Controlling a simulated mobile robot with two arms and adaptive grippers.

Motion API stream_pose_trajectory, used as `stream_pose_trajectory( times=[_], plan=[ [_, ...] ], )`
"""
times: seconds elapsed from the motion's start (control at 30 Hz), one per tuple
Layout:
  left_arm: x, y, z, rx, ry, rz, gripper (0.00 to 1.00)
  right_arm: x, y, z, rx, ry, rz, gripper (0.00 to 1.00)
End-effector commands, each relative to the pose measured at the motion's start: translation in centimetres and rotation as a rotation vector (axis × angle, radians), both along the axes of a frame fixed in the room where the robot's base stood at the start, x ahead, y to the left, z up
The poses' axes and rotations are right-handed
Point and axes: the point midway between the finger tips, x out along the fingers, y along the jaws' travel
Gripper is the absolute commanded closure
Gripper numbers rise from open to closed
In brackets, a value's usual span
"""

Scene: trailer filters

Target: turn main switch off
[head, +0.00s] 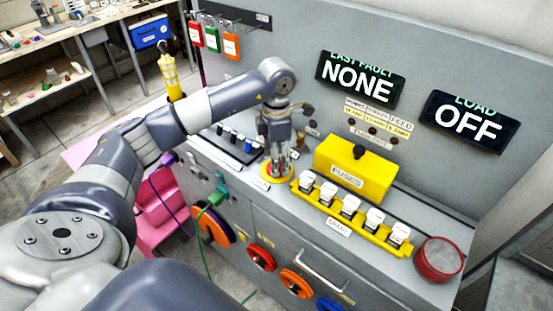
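My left arm comes in from the left and reaches over the grey cabinet's worktop. My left gripper (277,168) points down at a round yellow plate (265,181) with a red part, which looks like the main switch. The fingers hide most of the red part, so I cannot tell whether they touch or grip it. A display on the back panel (471,120) reads "LOAD OFF". Another display (360,80) reads "LAST FAULT NONE". My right gripper is not in view.
Right of the gripper stand a yellow box (352,172) and a yellow rack (340,215) of white-topped items. A red round tin (438,260) sits at the right end. A black strip (232,144) lies left of the gripper. Coloured tags (212,38) hang at the back.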

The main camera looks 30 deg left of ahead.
Motion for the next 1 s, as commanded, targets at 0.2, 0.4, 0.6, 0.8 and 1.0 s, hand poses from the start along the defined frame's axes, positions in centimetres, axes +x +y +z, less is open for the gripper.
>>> stream_pose_trajectory(
  times=[0.2, 0.4, 0.6, 0.8, 1.0],
  plan=[
    [0.0, 0.0, -0.1, 0.000, 0.000, 0.203, 0.67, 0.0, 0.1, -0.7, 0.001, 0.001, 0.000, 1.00],
    [0.0, 0.0, -0.1, 0.001, -0.001, 0.378, 0.67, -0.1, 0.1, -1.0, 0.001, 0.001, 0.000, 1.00],
    [0.0, 0.0, -0.1, 0.001, -0.001, 0.518, 0.67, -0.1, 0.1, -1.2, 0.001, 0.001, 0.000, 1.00],
    [0.0, 0.0, 0.0, 0.000, -0.001, 0.610, 0.67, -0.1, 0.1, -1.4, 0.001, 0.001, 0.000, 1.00],
    [0.0, 0.0, 0.0, 0.000, -0.001, 0.656, 0.67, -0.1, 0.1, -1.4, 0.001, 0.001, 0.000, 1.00]
  ],
)
